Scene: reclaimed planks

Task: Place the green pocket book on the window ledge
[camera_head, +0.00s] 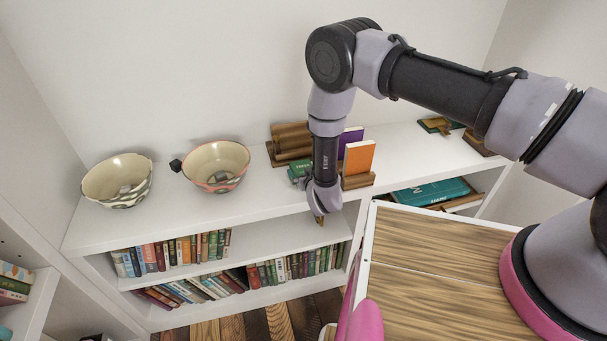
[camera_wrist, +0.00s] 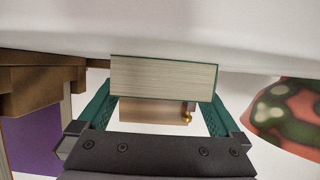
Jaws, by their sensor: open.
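The green pocket book (camera_head: 300,171) stands on the white shelf top beside a wooden book holder, partly hidden behind my wrist. In the wrist view the book (camera_wrist: 163,78) shows its pale page edges and thin green cover edges. My gripper (camera_wrist: 160,97) is open, with one teal finger on each side of the book. I cannot tell whether the fingers touch it. In the head view the fingers are mostly hidden behind my wrist. I cannot make out a window ledge in either view.
The wooden holder (camera_head: 290,142), a purple book (camera_head: 350,138) and an orange book (camera_head: 359,157) stand close by. Two patterned bowls (camera_head: 118,181) (camera_head: 216,165) stand to the left. Rows of books fill the shelves below. A wood-topped surface (camera_head: 440,265) is at the front right.

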